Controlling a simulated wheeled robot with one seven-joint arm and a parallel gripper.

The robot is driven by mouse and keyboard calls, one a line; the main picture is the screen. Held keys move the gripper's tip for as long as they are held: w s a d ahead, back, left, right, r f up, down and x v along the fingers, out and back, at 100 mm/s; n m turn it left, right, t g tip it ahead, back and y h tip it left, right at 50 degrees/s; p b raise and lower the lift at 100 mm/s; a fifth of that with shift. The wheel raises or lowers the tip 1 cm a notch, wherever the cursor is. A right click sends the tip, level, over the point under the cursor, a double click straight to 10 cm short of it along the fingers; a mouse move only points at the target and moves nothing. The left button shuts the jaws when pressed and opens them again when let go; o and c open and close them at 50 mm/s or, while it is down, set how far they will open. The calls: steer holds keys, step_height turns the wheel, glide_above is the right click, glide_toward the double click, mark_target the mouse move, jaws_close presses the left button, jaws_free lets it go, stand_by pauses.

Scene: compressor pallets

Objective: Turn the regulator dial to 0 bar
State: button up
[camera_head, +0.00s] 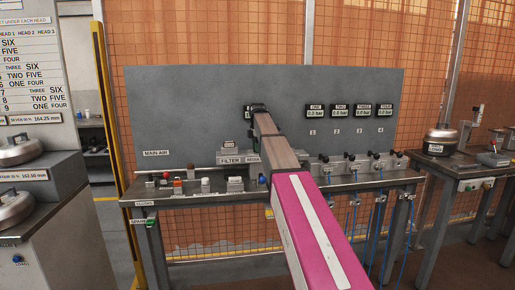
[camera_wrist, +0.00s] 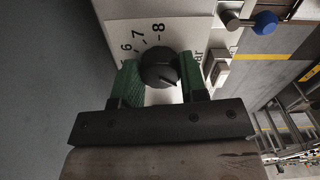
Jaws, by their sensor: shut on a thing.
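The regulator dial (camera_wrist: 160,65) is a round black knob on a white scale plate (camera_wrist: 190,30) in the wrist view. The numbers 6, 7 and 8 show along the upper left of the dial; the other numbers are hidden or cut off. A small pale mark shows on the knob's lower right, but I cannot tell its reading. My gripper (camera_wrist: 161,80) has its green fingers on either side of the knob and is shut on it. In the head view, my arm hides the dial; a partly covered label (camera_head: 253,159) stands beside it.
A grey back panel (camera_head: 190,110) stands behind the bench (camera_head: 170,198). Several small displays (camera_head: 317,112) on it read 0.0 bar. Small fittings (camera_head: 207,185) line the bench left of my arm; valves with blue hoses (camera_head: 353,215) are at right. A blue knob (camera_wrist: 265,23) is near the scale plate.

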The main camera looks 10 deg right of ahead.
steer(key=shift+n, duration=0.6)
steer(key=o, duration=0.9)
steer(key=shift+o, duration=0.2)
steer(key=shift+r, duration=0.15)
step_height(320, 180, up, 11)
steer(key=shift+f, duration=0.2)
